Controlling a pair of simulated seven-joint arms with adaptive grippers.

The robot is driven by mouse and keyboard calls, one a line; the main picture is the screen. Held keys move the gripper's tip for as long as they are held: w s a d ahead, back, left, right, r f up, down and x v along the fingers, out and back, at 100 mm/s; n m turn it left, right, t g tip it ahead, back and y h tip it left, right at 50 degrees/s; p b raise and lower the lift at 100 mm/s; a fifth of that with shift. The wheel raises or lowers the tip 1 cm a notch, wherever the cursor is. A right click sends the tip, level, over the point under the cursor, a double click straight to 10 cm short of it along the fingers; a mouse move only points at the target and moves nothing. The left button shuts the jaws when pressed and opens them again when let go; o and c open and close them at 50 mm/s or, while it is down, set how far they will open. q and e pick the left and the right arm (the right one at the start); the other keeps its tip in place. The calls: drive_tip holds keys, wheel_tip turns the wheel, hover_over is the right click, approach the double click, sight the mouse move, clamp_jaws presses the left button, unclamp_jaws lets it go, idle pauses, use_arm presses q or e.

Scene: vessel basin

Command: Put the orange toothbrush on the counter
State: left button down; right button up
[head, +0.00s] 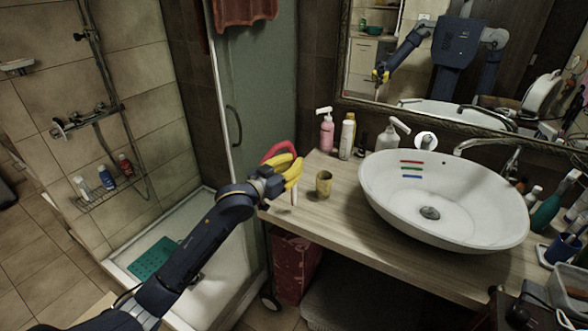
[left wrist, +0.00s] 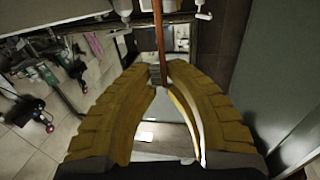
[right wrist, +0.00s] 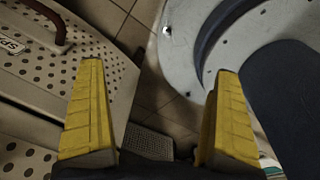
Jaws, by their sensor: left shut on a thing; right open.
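My left gripper (head: 293,172) is at the left end of the wooden counter (head: 345,212), left of the cup. It is shut on a thin orange-brown stick, which looks like the orange toothbrush (left wrist: 158,38). In the left wrist view the stick runs up from between the yellow fingertips. In the head view the fingers mostly hide it; a short pale piece shows below them, and I cannot tell whether it belongs to the brush. My right gripper (right wrist: 158,115) is open and empty, seen only in its own wrist view.
A yellowish cup (head: 323,184) stands on the counter just right of my left gripper. A white basin (head: 480,212) with thin red, green and blue strips inside fills the middle. A pink pump bottle (head: 326,133) and other bottles stand at the back. Bare wood shows in front of the cup.

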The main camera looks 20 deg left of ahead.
use_arm(q)
drive_tip(key=shift+f, duration=0.95)
drive_tip(key=shift+f, duration=0.15)
drive_tip(key=c, duration=1.4)
unclamp_jaws()
drive_tip(key=shift+c, duration=0.2)
